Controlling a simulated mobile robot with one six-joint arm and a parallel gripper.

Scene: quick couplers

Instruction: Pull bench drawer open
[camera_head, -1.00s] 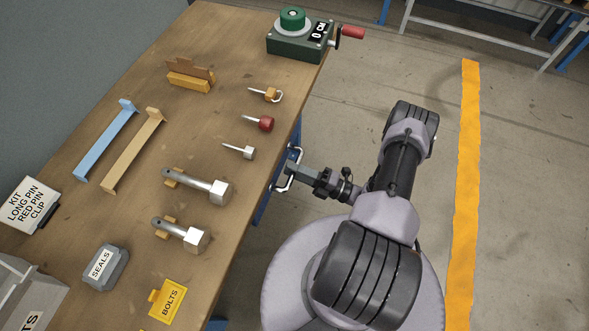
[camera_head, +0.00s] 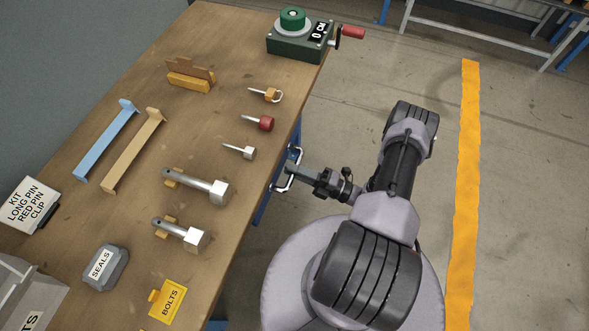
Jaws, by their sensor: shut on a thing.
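The bench drawer's handle (camera_head: 294,156), a pale metal bar, sticks out from the bench's right edge. The drawer itself is mostly hidden under the wooden bench top (camera_head: 205,120); blue bench parts (camera_head: 262,208) show below the edge. My gripper (camera_head: 291,171) reaches in from the right, level with the middle of the handle, and is shut on it. The fingertips are small and partly merge with the bar in this view.
On the bench top lie two large bolts (camera_head: 203,187), several small pins, two brackets (camera_head: 107,140), a seals box (camera_head: 105,267) and a bolts label (camera_head: 170,300). A green crank device (camera_head: 300,38) stands at the far end.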

